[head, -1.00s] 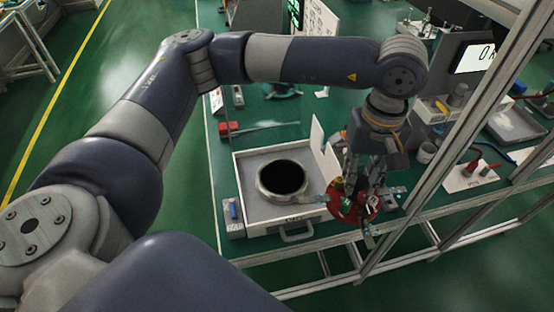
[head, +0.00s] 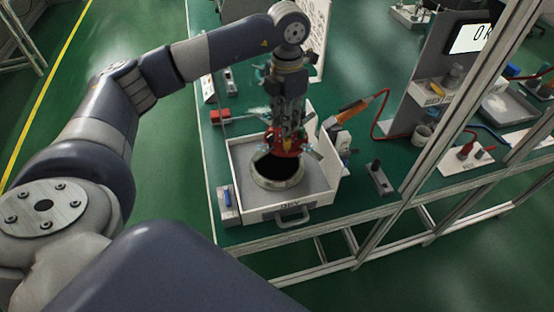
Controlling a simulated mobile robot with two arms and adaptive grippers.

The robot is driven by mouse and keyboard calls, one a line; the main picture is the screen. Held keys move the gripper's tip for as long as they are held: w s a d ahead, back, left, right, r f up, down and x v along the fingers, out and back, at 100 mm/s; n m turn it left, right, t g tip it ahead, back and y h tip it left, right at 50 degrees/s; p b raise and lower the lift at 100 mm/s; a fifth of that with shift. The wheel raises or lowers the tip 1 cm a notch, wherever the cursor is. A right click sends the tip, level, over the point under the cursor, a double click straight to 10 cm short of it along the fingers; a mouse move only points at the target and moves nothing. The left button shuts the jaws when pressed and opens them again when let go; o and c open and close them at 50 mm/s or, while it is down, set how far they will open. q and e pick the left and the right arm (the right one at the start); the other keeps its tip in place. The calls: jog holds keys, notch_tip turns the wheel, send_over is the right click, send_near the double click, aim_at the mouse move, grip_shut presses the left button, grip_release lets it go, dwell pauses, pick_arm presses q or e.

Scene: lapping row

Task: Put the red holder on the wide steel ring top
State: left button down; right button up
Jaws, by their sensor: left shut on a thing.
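The wide steel ring (head: 279,181) is a pale metal ring with a dark opening. It sits in the open white case (head: 240,166) on the green bench. My left gripper (head: 287,131) is shut on the red holder (head: 288,146). It holds the holder over the back part of the ring, covering the ring's far rim from view. I cannot tell whether the holder touches the ring. My right gripper is not in view.
A blue-handled item (head: 227,197) lies left of the case. A red block (head: 219,114) lies behind it. An orange tool with a red hose (head: 352,112) stands to the right, near a small dark stand (head: 378,178). Aluminium posts (head: 462,112) rise at right.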

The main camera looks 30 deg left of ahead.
pick_arm(q)
jog(key=shift+a+f+n, duration=0.15)
jog(key=shift+a+n, duration=0.4)
jog(key=shift+n, duration=0.05)
jog(key=shift+a+f+n, duration=0.15)
jog(key=shift+a+n, duration=0.4)
jog(key=shift+n, duration=0.05)
jog(key=shift+a+f, duration=0.2)
jog(key=shift+a, duration=0.05)
notch_tip(320, 180, down, 10)
jog(key=p, duration=0.2)
jog(key=shift+r+n+p, duration=0.15)
jog(key=shift+n+p, duration=0.15)
jog(key=shift+p, duration=0.05)
jog(key=shift+f+b, duration=0.55)
jog(key=shift+f, duration=0.1)
jog(key=c, duration=1.4)
grip_release()
jog(key=shift+o, duration=0.2)
jog(key=shift+r, duration=0.2)
